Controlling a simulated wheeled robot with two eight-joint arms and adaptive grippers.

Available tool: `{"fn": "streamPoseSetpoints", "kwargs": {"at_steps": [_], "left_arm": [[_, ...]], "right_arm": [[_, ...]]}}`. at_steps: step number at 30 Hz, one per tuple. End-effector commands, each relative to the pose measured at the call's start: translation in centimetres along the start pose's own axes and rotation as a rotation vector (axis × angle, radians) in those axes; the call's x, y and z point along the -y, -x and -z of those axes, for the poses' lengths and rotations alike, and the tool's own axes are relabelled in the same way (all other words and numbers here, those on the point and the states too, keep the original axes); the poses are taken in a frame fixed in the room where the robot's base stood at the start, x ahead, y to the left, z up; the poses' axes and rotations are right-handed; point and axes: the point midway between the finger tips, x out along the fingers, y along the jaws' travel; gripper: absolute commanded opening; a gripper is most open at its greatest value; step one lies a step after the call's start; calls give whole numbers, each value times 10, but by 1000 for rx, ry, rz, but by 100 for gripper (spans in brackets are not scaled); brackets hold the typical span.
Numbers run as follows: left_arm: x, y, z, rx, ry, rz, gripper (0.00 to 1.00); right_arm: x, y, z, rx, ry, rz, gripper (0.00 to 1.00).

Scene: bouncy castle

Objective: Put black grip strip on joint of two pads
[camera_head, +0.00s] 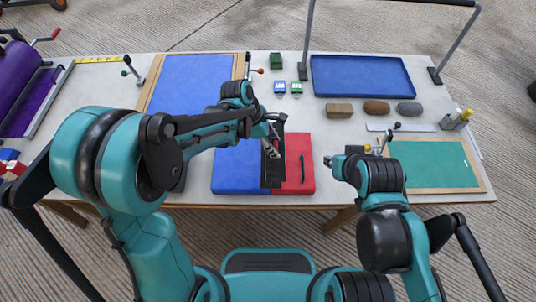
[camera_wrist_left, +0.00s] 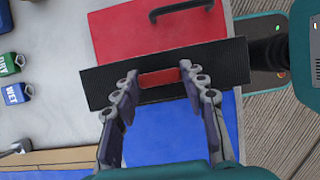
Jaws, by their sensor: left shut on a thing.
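The blue pad (camera_head: 232,172) and the red pad (camera_head: 300,178) lie side by side near the table's front edge. My left gripper (camera_head: 272,142) is over their joint, shut on the black grip strip (camera_head: 273,178). In the left wrist view, the gripper (camera_wrist_left: 164,82) holds a red piece at the middle of the dark strip (camera_wrist_left: 225,65). The strip runs along the joint, slightly tilted, and hides it. In the head view its far end shows beyond the pads. I cannot tell whether it touches them. My right gripper (camera_head: 340,160) is right of the red pad; its jaws are unclear.
A blue tray (camera_head: 362,76) stands at the back right, with several blocks in front of it. A green mat (camera_head: 432,163) lies at the right and a larger blue panel (camera_head: 190,84) at the back left. A purple roller (camera_head: 20,80) is at the far left.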

Motion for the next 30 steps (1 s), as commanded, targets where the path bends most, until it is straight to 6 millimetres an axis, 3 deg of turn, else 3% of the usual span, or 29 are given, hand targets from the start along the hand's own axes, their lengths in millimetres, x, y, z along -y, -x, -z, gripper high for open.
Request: {"fn": "streamPoseSetpoints", "kwargs": {"at_steps": [3, 7, 15, 26, 27, 29, 30], "left_arm": [[0, -3, 15, 1, 1, 0, 13], [0, -7, 21, 1, 0, 0, 13], [0, -41, 34, 1, 0, 0, 13], [0, -43, 35, 1, 0, 0, 13], [0, -43, 35, 1, 0, 0, 47], [0, -42, 35, 1, 0, 0, 63], [0, -42, 35, 1, 0, 0, 63]], "right_arm": [[0, -4, -3, 0, 0, 0, 30], [0, -6, -5, 0, 0, 0, 30], [0, -22, -16, 0, 0, 0, 30], [0, -23, -16, 0, 0, 0, 30], [0, -23, -16, 0, 0, 0, 30], [0, -22, -16, 0, 0, 0, 30], [0, -22, -16, 0, 0, 0, 30]]}}
